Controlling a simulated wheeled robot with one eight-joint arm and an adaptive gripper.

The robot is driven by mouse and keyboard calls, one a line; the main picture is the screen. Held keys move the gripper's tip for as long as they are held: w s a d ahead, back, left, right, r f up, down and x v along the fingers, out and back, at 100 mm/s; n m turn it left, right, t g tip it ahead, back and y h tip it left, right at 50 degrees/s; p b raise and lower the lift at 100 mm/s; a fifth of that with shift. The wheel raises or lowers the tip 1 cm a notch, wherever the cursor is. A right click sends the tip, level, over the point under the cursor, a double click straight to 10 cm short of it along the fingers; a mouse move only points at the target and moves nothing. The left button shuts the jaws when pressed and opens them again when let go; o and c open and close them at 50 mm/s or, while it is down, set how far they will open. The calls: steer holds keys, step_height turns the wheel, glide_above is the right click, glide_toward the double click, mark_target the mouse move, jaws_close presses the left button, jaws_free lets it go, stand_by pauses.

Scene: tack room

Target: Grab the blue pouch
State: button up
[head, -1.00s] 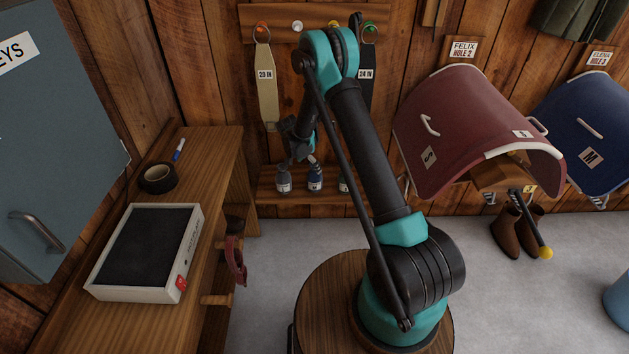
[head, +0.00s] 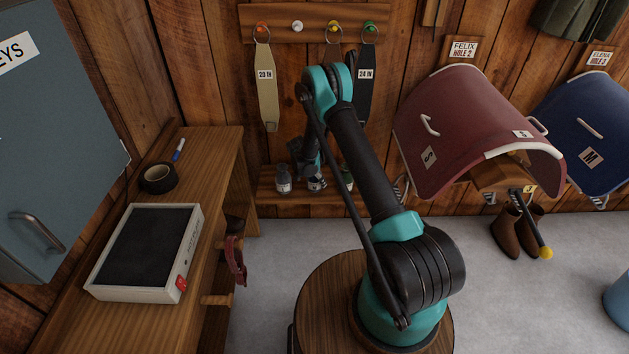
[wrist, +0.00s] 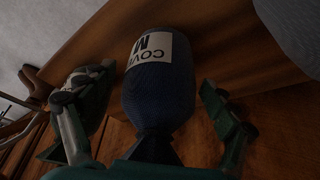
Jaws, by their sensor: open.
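The blue pouch (wrist: 160,95) is a dark blue mesh bag with a white label and a gathered neck. In the wrist view it lies between the spread fingers of my gripper (wrist: 138,100), with a gap showing on each side. In the head view my gripper (head: 309,165) is at the low wall shelf and covers most of the blue pouch (head: 316,185). My gripper is open and holds nothing.
A grey pouch (head: 283,180) stands left of the blue one and a green pouch (head: 347,179) right of it on the shelf (head: 273,198). Both neighbours are close. A desk (head: 215,150) is at left; a red saddle pad (head: 470,125) hangs at right.

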steer(key=c, duration=1.4)
